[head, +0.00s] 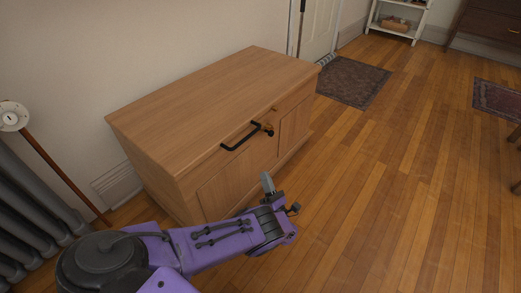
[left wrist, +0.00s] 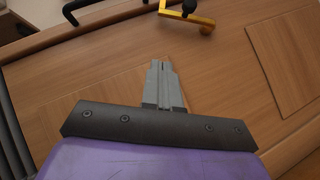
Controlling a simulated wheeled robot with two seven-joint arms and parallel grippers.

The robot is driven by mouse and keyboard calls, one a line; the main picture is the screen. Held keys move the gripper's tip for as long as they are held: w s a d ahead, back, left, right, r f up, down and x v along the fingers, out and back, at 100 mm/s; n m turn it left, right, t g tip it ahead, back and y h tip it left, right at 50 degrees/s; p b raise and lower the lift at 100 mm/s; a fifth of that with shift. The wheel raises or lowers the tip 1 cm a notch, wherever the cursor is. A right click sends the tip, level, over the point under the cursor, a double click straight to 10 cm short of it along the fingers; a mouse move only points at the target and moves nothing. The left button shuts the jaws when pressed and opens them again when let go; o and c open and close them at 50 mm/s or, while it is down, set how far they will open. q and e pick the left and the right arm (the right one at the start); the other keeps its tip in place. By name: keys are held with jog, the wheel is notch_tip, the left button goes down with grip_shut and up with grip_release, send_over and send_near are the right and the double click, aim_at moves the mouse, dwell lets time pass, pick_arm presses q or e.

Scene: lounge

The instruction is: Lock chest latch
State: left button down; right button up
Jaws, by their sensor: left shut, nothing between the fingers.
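A wooden chest (head: 205,95) with a closed lid stands against the wall in the head view. Its front (left wrist: 215,70) fills much of the left wrist view. A black bar handle (head: 240,136) is on the upper front. Beside its right end is a small brass and black latch (head: 267,129); it also shows at the top of the left wrist view (left wrist: 187,13). Whether the latch is locked I cannot tell. My left gripper (head: 267,181) is shut and empty, in front of the chest and below the latch, apart from it. Its closed fingers (left wrist: 162,82) point toward the latch. My right gripper is out of view.
A grey radiator (head: 30,215) stands at the left with a wooden pole (head: 62,172) beside it. A dark rug (head: 352,81) lies beyond the chest by the door. A white shelf (head: 398,20) is at the back. The wooden floor (head: 385,180) right of the chest is clear.

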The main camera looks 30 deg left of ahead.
pick_arm(q)
jog(key=shift+a+r, duration=0.1)
jog(key=shift+a, duration=0.05)
jog(key=w+d+r+p+x, duration=0.1)
jog(key=d+x, duration=0.1)
jog(key=x, duration=1)
jog(key=shift+a+r, duration=0.2)
jog(key=shift+r, duration=0.3)
jog(key=shift+w, duration=0.15)
